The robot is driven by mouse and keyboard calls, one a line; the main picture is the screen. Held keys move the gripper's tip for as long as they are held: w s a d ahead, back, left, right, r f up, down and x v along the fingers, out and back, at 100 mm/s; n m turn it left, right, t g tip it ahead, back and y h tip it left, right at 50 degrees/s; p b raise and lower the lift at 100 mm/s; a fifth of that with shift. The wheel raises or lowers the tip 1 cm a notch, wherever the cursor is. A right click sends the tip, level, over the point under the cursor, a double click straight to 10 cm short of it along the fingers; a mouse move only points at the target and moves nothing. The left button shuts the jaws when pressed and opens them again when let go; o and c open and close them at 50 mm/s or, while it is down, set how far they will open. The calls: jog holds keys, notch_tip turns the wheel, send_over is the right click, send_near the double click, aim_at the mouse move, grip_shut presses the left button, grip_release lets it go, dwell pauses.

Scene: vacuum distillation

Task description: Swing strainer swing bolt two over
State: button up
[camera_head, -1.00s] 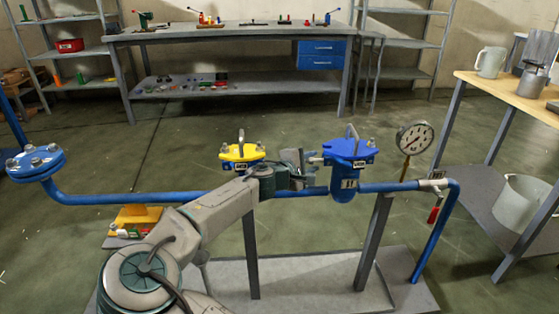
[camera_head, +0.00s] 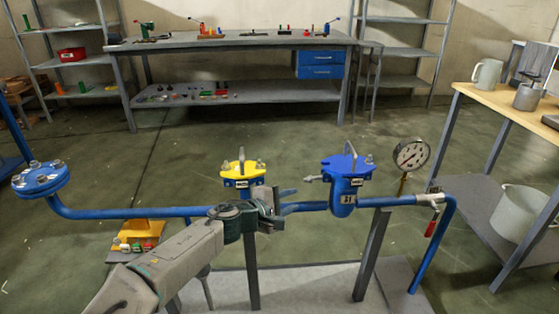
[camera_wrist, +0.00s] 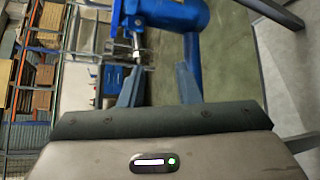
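The blue-lidded strainer (camera_head: 342,192) stands on the blue pipe, with label tags on its lid and body. A swing bolt (camera_head: 314,179) sticks out sideways to the left from its lid, roughly level. In the wrist view the strainer (camera_wrist: 175,14) is at the top, and the metal bolt (camera_wrist: 137,48) points toward me. My gripper (camera_head: 283,207) is left of and below this bolt, near the pipe. Its fingers (camera_wrist: 162,75) are apart with nothing seen between them. The bolt looks clear of both fingers.
A yellow-lidded strainer (camera_head: 242,174) stands left, close behind my gripper. A pressure gauge (camera_head: 411,155) and a red-handled valve (camera_head: 431,222) are right. A blue flange (camera_head: 40,180) ends the pipe at left. A side table (camera_head: 505,104) stands right; a workbench (camera_head: 230,42) is behind.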

jog(key=s+d+f+m+g+y+p, duration=0.5)
jog(key=s+g+y+p, duration=0.2)
jog(key=s+p, duration=0.15)
jog(key=s+a+r+m+y+p, duration=0.1)
jog(key=r+p, duration=0.3)
jog(key=r, duration=0.4)
jog(key=s+a+r+m+t+y+p, duration=0.1)
jog(key=s+a+r+y+p, duration=0.2)
jog(key=r, duration=0.5)
jog(key=s+a+r+m+t+y+p, duration=0.1)
jog(key=s+a+r+y+p, duration=0.1)
jog(key=r, duration=0.7)
jog(key=a+y+p, duration=0.1)
jog(key=a+p, duration=0.1)
jog(key=p, duration=0.1)
jog(key=shift+a+y+p, duration=0.25)
jog(key=shift+y+p, duration=0.05)
jog(key=shift+p, duration=0.05)
